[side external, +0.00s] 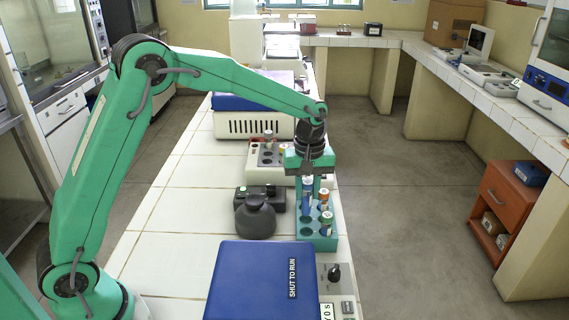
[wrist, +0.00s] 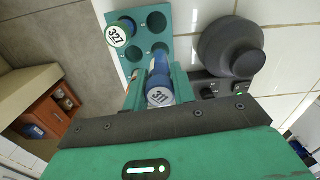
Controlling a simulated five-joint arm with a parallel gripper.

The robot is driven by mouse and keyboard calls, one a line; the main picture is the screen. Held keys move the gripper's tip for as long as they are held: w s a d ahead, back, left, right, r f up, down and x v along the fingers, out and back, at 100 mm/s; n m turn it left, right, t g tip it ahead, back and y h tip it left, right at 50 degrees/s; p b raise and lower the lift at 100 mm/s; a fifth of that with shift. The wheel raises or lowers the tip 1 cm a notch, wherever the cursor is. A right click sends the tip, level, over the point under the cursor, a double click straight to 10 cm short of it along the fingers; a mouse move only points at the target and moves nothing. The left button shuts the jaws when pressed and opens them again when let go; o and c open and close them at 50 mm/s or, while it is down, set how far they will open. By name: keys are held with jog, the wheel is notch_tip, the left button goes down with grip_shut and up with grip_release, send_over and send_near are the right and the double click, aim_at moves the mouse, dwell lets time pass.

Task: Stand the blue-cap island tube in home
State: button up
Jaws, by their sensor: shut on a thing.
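My gripper (side external: 308,188) points down over the teal tube rack (side external: 330,243) and is shut on a blue-cap tube (side external: 307,198). In the wrist view the tube's blue cap, marked 311 (wrist: 160,97), sits between the two teal fingers. The tube looks upright; I cannot tell whether its lower end is inside a rack hole. Another tube, with a cap marked 327 (wrist: 118,36), stands in a corner of the rack (wrist: 146,36), apart from my fingers. Several rack holes beside it are empty.
A dark round-topped device (side external: 256,217) stands close to the rack's left. A pale block with holes (side external: 262,160) is behind. A blue-lidded box (side external: 262,281) lies in front. The tiled bench (side external: 175,222) is clear to the left.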

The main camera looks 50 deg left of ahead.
aim_at(306, 207)
jog(key=shift+f, duration=0.8)
dwell(0.6)
jog(key=shift+f, duration=0.35)
jog(key=shift+f, duration=0.25)
dwell(0.3)
jog(key=shift+f, duration=1.3)
jog(key=shift+f, duration=0.2)
jog(key=o, duration=1.4)
jog(key=shift+r, duration=3.75)
